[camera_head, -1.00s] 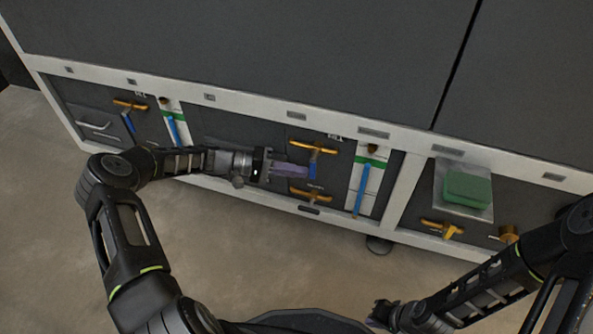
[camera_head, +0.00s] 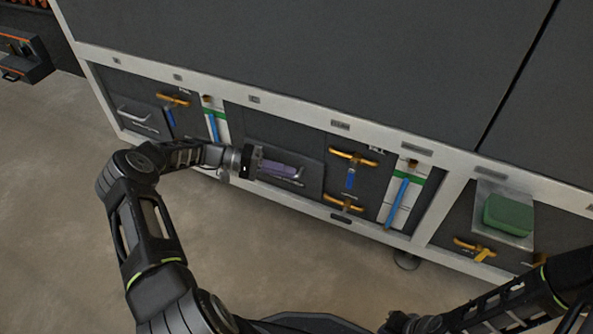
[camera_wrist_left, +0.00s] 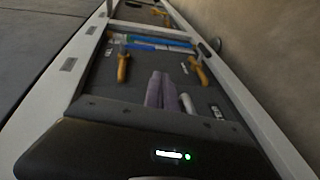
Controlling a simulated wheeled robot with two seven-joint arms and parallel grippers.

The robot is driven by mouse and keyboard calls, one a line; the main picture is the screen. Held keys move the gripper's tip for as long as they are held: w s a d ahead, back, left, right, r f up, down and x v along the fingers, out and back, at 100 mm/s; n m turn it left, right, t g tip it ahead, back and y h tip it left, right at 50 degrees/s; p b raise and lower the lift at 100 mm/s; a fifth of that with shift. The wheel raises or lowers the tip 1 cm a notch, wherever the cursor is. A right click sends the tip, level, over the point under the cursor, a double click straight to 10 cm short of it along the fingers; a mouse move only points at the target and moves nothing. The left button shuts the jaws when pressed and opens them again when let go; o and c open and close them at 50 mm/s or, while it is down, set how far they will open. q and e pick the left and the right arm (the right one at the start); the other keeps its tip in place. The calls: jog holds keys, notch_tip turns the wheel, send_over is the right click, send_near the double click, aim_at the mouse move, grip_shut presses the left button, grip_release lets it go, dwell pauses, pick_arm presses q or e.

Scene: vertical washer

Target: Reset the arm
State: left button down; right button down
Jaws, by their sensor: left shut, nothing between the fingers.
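My left gripper (camera_head: 300,172) is in front of a dark drawer front with a silver handle (camera_head: 283,181) in the lower row of the machine. Its purple-grey fingers are together with nothing between them. They also show in the left wrist view (camera_wrist_left: 158,88), side by side, with the silver handle just right of them. Whether they touch the handle I cannot tell. My right gripper (camera_head: 398,322) is at the bottom edge of the head view, small and dark, and its fingers cannot be made out.
Yellow valve handles (camera_head: 353,158) and a blue lever (camera_head: 350,180) are right of the left gripper. Beyond them is a blue tube (camera_head: 398,203) on a white panel. A green block (camera_head: 508,214) sits on a metal plate further right. The floor (camera_head: 270,250) in front is clear.

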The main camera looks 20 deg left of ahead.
dwell(0.5)
